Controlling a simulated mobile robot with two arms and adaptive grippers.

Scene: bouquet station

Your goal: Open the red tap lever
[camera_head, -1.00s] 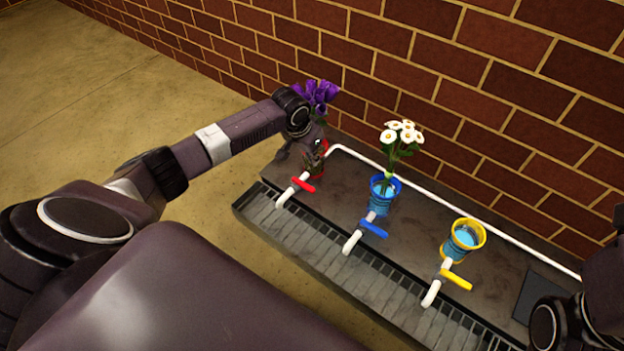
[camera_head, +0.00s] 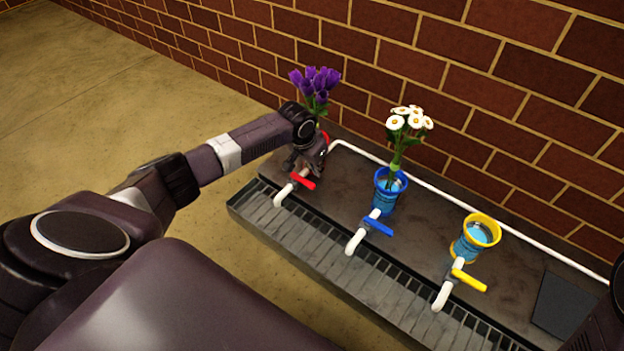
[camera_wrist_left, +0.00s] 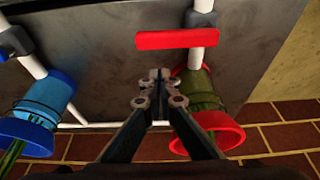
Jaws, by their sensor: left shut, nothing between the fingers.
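The red tap lever (camera_head: 303,181) sits on the leftmost white tap and also shows in the left wrist view (camera_wrist_left: 177,39), lying crosswise to the white pipe. My left gripper (camera_wrist_left: 160,75) is shut and empty, its tips pointing toward the tap, just below and left of the lever in that view. In the head view the gripper (camera_head: 306,164) is right behind the lever; whether they touch cannot be told. The red-rimmed vase (camera_wrist_left: 220,128) is beside the fingers on the right in the wrist view; in the head view it is mostly hidden behind the gripper.
Purple flowers (camera_head: 316,80) rise behind my left gripper. A blue vase (camera_head: 390,190) with white daisies stands near the blue lever (camera_head: 378,228). A yellow vase (camera_head: 476,238) stands near the yellow lever (camera_head: 468,280). A brick wall (camera_head: 470,80) runs behind the counter (camera_head: 350,180).

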